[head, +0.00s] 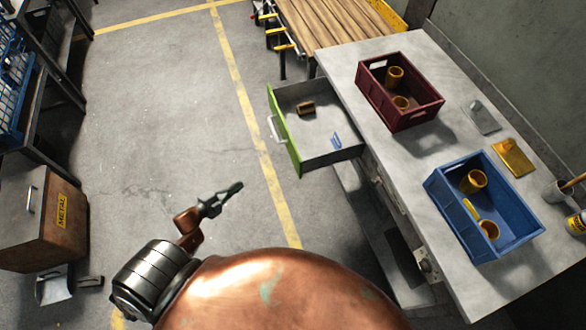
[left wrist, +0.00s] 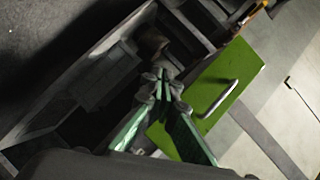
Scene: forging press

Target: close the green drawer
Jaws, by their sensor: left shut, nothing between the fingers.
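The green drawer (head: 284,130) stands pulled out from the left side of the grey workbench, with its green front facing left and a pale handle (head: 273,128) on it. Inside it lie a small brown block and a small blue item. My left gripper (head: 238,187) is shut and empty, out over the floor to the lower left of the drawer, apart from it. In the left wrist view the gripper's green fingers (left wrist: 165,92) are in front of part of the green drawer front (left wrist: 216,88), with its handle (left wrist: 221,98) showing. My right gripper is not in view.
On the workbench (head: 440,160) stand a dark red crate (head: 400,112) and a blue crate (head: 515,237), each holding yellow items. A wooden bench (head: 330,25) stands behind the drawer. The floor left of the drawer is clear.

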